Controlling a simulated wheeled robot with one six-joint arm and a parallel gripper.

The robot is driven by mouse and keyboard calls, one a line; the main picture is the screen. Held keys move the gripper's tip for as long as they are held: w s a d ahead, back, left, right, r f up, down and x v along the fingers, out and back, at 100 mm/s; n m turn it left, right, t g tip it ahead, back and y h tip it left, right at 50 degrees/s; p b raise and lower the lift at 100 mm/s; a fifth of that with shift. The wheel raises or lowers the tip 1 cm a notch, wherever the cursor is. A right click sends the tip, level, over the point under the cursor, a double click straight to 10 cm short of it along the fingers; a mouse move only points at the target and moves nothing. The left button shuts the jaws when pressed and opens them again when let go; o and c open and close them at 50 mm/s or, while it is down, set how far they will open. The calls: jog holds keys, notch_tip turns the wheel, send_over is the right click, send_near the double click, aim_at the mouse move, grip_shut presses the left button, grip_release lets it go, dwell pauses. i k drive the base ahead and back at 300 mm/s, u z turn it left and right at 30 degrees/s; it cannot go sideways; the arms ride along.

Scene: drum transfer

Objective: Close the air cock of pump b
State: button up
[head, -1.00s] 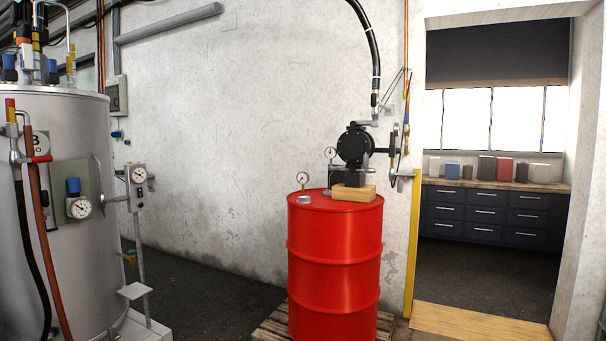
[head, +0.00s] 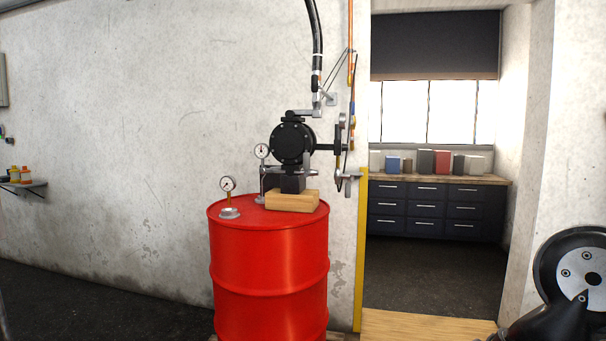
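Grey and dark air fittings (head: 341,150) sit right of the pump by the wall edge. They are too small to tell which part is the air cock or how its handle stands. My gripper is not in view. A black joint of my arm shows at the lower right.
A black hose (head: 316,45) rises from the pump. Gauges (head: 228,185) stand on the drum lid. A yellow post (head: 361,250) edges the doorway. Beyond it are dark drawers (head: 424,210). A small shelf (head: 22,185) hangs at left. The floor left of the drum is clear.

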aim_at(347, 186)
jog(key=i, duration=0.8)
jog(key=z, duration=0.05)
jog(key=k, duration=0.6)
jog(key=u, duration=0.9)
jog(key=i, duration=1.7)
jog(key=z, duration=0.8)
